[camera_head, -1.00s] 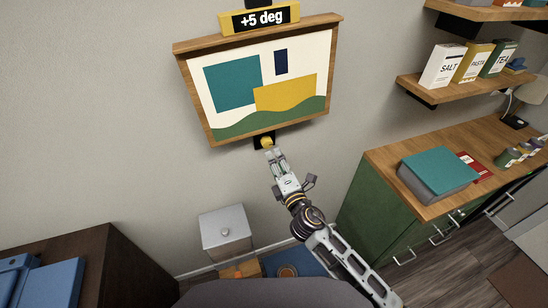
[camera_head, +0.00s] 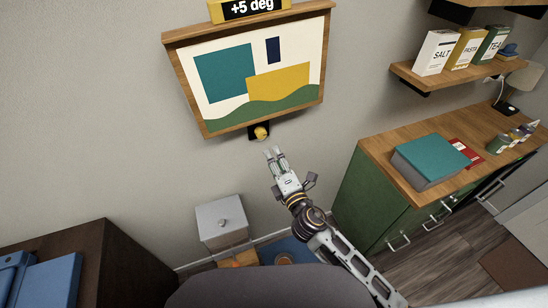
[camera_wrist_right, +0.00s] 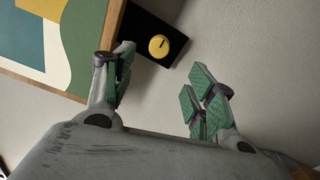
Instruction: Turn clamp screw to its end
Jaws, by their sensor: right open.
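The clamp screw is a yellow round knob (camera_head: 261,133) on a black bracket (camera_head: 252,132) under the lower edge of a framed picture (camera_head: 215,127) on the wall. A yellow sign (camera_head: 250,9) above the frame reads "+5 deg". My right gripper (camera_head: 273,152) is open and empty, just below and right of the knob, not touching it. In the right wrist view the knob (camera_wrist_right: 159,46) shows a dark mark on its face and lies beyond and between the open green-padded fingers (camera_wrist_right: 160,95). My left gripper is not in view.
A green cabinet with a wooden top (camera_head: 385,154) stands at right, holding a teal book (camera_head: 432,155). Shelves with boxes (camera_head: 468,48) hang above it. A grey lidded bin (camera_head: 221,222) stands below the picture; a dark cabinet (camera_head: 105,262) is at left. The wall around the knob is clear.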

